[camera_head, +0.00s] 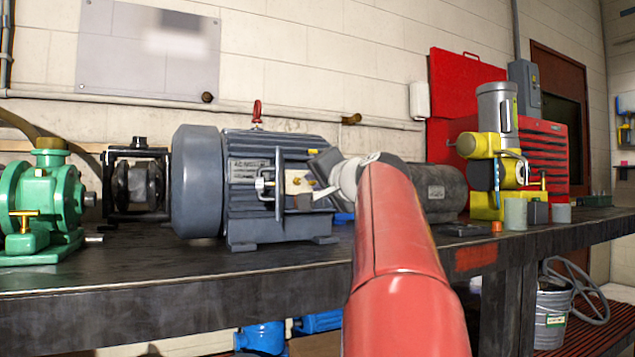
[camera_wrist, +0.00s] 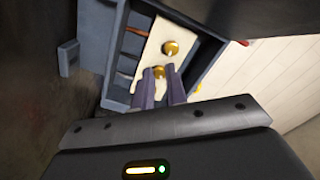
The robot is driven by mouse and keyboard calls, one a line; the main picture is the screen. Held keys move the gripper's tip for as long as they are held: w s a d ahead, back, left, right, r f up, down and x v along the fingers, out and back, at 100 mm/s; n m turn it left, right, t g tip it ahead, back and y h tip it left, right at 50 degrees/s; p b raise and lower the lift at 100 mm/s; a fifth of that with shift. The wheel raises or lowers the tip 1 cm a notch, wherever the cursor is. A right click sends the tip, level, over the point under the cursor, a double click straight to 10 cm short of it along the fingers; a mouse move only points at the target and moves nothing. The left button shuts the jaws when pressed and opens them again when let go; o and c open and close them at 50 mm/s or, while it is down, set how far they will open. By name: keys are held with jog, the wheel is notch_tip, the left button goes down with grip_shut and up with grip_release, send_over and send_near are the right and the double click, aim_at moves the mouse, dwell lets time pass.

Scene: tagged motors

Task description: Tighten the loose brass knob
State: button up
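The blue-grey motor (camera_head: 272,185) stands on the bench with its side terminal box open. A cream plate (camera_wrist: 150,50) inside the box carries brass knobs. The upper brass knob (camera_wrist: 170,48) is clear of my fingers. The lower brass knob (camera_wrist: 158,72) sits between my fingertips and fills the narrow gap between them. My gripper (camera_wrist: 159,78) appears shut on this lower knob, which is partly hidden by the fingers. In the head view my gripper (camera_head: 308,193) reaches the box from the right and covers part of it. Which knob is loose cannot be told.
The box wall (camera_wrist: 208,66) stands close to the right of my fingers. On the bench (camera_head: 170,283) are a green pump (camera_head: 50,195) at left, a dark-framed machine (camera_head: 137,180), and a yellow-and-grey machine (camera_head: 495,150) at right. My red arm crosses the front edge.

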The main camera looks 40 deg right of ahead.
jog(key=shift+m, duration=0.3)
grip_shut()
jog(key=shift+m+p, duration=2.35)
jog(key=shift+m, duration=1.35)
jog(key=shift+f+m, duration=0.1)
jog(key=shift+m, duration=0.2)
jog(key=o, duration=0.8)
grip_release()
jog(key=shift+c, duration=0.2)
jog(key=v, duration=0.8)
